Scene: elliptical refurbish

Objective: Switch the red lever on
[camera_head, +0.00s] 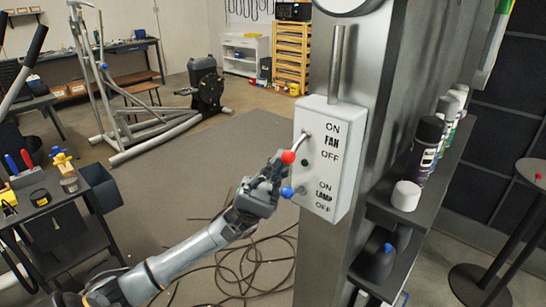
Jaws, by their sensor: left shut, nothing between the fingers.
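The switch box (345,172) is pale grey and fixed to a metal post. Its upper part is lettered ON, FAN, OFF, and its lower part ON, LAMP, OFF. The red lever (288,157) has a round red knob on a thin stem at the box's left side, by the FAN lettering. Its knob sits below and left of the stem's upper end. A blue-knobbed lever (286,191) is below it, by the LAMP lettering. My left gripper (279,168) is shut and empty, its fingertips close beside the red knob; I cannot tell whether they touch. My right gripper is out of view.
A metal pipe (337,65) rises from the box top. A shelf with spray cans (425,150) is right of the post.

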